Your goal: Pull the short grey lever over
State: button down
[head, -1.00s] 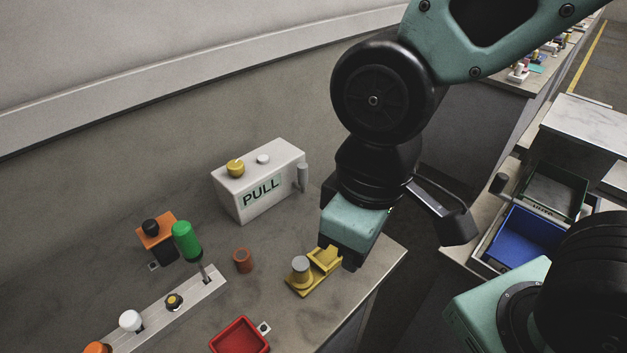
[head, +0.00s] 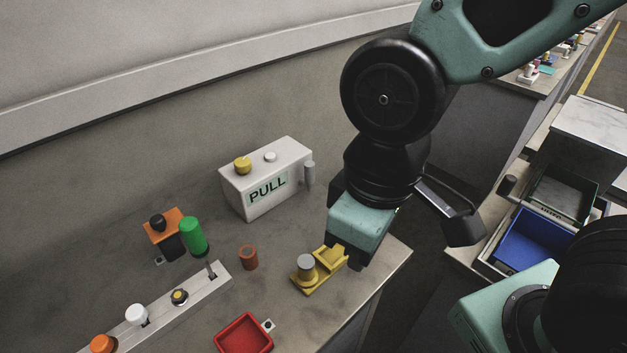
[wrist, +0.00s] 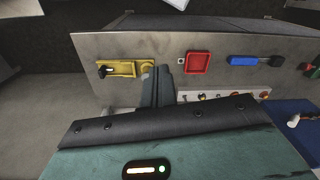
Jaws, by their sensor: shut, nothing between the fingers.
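A short grey upright lever (head: 309,174) stands at the right side of the white box marked PULL (head: 241,195). I cannot make it out in the wrist view. In the wrist view the fingers (wrist: 160,82) are shut and empty, close to the end of the yellow fixture (wrist: 125,67). I cannot tell whether they touch it.
A rail (head: 165,317) with a green-handled lever (head: 193,236) and several knobs lies at the left. An orange box (head: 164,226), a brown cup (head: 249,257) and a red tray (head: 222,343) are around it. A blue bin (head: 527,246) is at the right.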

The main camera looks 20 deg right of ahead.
jog(key=c, duration=1.9)
grip_release()
jog(key=o, duration=0.5)
jog(key=shift+w+a, duration=0.15)
jog(key=shift+w, duration=0.15)
jog(key=shift+o, duration=1.2)
jog(key=w+a+b, duration=0.1)
jog(key=w+a, duration=0.1)
jog(key=w, duration=0.7)
jog(key=shift+a+r, duration=0.35)
jog(key=shift+r, duration=0.1)
jog(key=b, duration=0.2)
send_over(310, 164)
notch_tip(310, 164, down, 2)
jog(key=f, duration=0.1)
jog(key=shift+m+h, duration=0.3)
notch_tip(310, 164, down, 16)
jog(key=p, duration=0.3)
jog(key=shift+w+f, duration=0.1)
